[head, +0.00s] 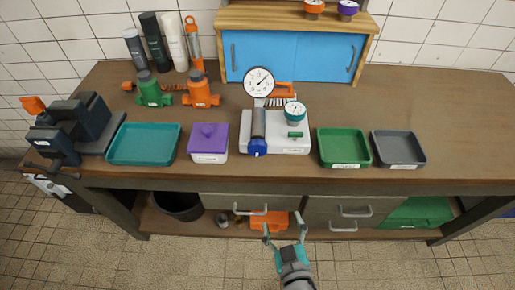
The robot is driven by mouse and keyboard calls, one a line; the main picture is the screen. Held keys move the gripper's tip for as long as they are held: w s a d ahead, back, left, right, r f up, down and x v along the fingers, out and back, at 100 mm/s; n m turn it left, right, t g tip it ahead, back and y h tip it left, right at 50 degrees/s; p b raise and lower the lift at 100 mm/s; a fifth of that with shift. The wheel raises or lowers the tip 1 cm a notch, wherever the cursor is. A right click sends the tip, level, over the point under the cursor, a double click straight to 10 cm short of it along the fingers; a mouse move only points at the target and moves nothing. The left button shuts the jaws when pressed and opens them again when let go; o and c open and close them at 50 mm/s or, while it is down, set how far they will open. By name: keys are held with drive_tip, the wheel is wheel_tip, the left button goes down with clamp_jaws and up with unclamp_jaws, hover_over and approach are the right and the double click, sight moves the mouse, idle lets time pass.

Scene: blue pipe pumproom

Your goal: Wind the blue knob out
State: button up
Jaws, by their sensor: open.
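The blue knob (258,148) is on the front end of a dark cylinder (258,123) that lies on a white base plate (283,146) on the workbench. The knob faces the bench's front edge. A large round gauge (258,81) stands behind the cylinder, and a smaller teal gauge (295,112) is to its right. A small green handle (295,134) is on the plate below the teal gauge. My gripper (284,226) is open and empty, in front of the bench and below the knob in the picture, well apart from it.
A purple lidded box (208,139) and teal tray (115,145) are left of the plate. A green tray (336,158) and grey tray (411,149) are right. The bench's front edge and drawers (340,209) lie near my gripper. A blue cabinet (292,58) stands behind.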

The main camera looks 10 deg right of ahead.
sight(258, 152)
drive_tip(key=w+a+r+m+t+h, duration=0.2)
drive_tip(key=w+a+r+m+h, duration=0.1)
drive_tip(key=w+a+r, duration=0.45)
drive_tip(key=w+d, duration=0.1)
drive_tip(key=w, duration=0.2)
drive_tip(key=w+d+r, duration=0.1)
drive_tip(key=w, duration=0.3)
drive_tip(key=w+d, duration=0.1)
drive_tip(key=w, duration=0.2)
drive_tip(key=shift+w+d+r, duration=0.35)
drive_tip(key=shift+r, duration=0.05)
drive_tip(key=c, duration=1.2)
